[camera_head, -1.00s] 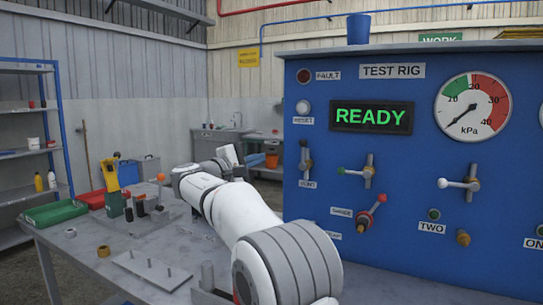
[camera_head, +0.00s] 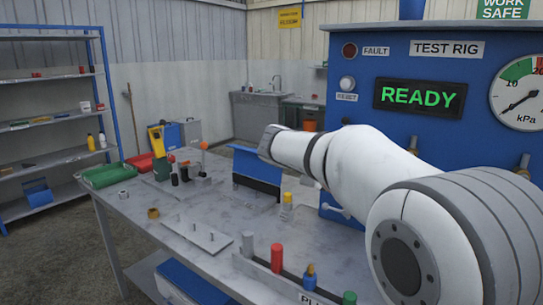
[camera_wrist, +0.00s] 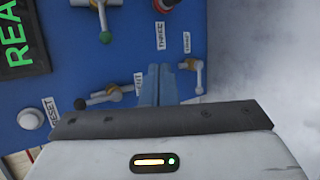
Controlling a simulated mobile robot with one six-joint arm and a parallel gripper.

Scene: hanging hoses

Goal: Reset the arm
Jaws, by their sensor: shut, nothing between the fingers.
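My white arm reaches across the right of the head view, in front of the test rig, and its gripper end is hidden there. In the wrist view my gripper (camera_wrist: 159,85) points at the blue panel. Its fingers are together with nothing between them. The blue test rig (camera_head: 336,115) has a green READY display (camera_head: 420,96). In the wrist view, a lever with a black knob (camera_wrist: 82,103) is left of the fingertips. A white button (camera_wrist: 31,119) by the RESET label is farther left. A lever with a green knob (camera_wrist: 105,38) is above. Contact with the panel cannot be told.
The grey bench (camera_head: 180,215) holds a pegged plate (camera_head: 193,238), a rack with a red cylinder (camera_head: 277,258), a green tray (camera_head: 108,176) and a blue upright board (camera_head: 257,180). Shelves (camera_head: 60,108) stand at the left. Open floor lies left of the bench.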

